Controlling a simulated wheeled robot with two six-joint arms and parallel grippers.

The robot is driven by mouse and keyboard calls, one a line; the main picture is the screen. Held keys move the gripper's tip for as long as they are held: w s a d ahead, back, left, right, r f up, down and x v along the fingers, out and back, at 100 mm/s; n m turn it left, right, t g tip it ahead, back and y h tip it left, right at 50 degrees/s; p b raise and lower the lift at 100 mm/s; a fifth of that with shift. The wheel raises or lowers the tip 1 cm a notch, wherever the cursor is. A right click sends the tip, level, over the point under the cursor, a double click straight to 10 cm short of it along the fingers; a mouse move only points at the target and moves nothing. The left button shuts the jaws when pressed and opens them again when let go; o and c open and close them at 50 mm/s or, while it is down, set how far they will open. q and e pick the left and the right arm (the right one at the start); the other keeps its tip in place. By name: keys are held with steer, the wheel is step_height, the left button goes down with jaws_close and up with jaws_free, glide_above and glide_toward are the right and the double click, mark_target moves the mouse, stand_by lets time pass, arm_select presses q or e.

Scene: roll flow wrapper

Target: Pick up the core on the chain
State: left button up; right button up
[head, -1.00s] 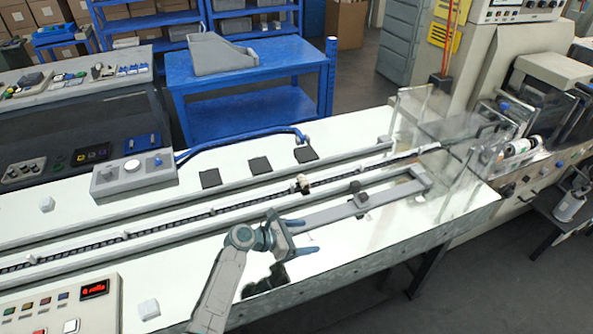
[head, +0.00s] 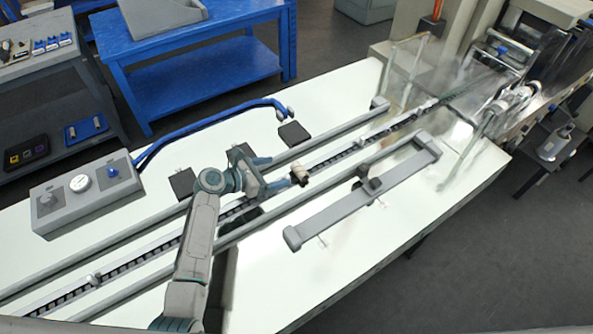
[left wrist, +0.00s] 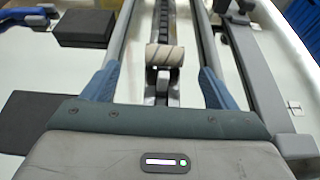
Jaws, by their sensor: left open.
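The core (head: 301,174) is a small beige roll lying on the chain (head: 345,148), a dark linked track between two grey rails. My left gripper (head: 270,173) is over the chain, just left of the core in the head view. In the left wrist view its blue fingers (left wrist: 158,82) are spread wide, one to each side of the chain, with the core just beyond the line between the tips. Nothing is between the fingers. My right gripper is not in view.
Grey rails (head: 250,232) run along both sides of the chain. A grey bar (head: 350,208) lies on the near side. Dark pads (head: 294,133) and a control box (head: 85,190) are on the far side. Clear guards (head: 405,75) stand by the machine.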

mark_target(298, 169)
arm_select(q)
steer(key=b+x, duration=0.1)
steer(key=x, duration=0.2)
steer(key=shift+d+f+b, duration=0.1)
steer(key=shift+f+b, duration=0.05)
steer(key=shift+b, duration=0.2)
steer(key=b+x, duration=0.4)
steer(key=shift+s+d+f+b, duration=0.2)
steer(key=shift+s+b, duration=0.15)
steer(key=shift+w+d+b, duration=0.3)
steer(key=shift+d, duration=0.05)
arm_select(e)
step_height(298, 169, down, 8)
arm_select(q)
steer(key=c, duration=1)
steer(key=shift+c, duration=0.2)
steer(key=shift+r, duration=0.1)
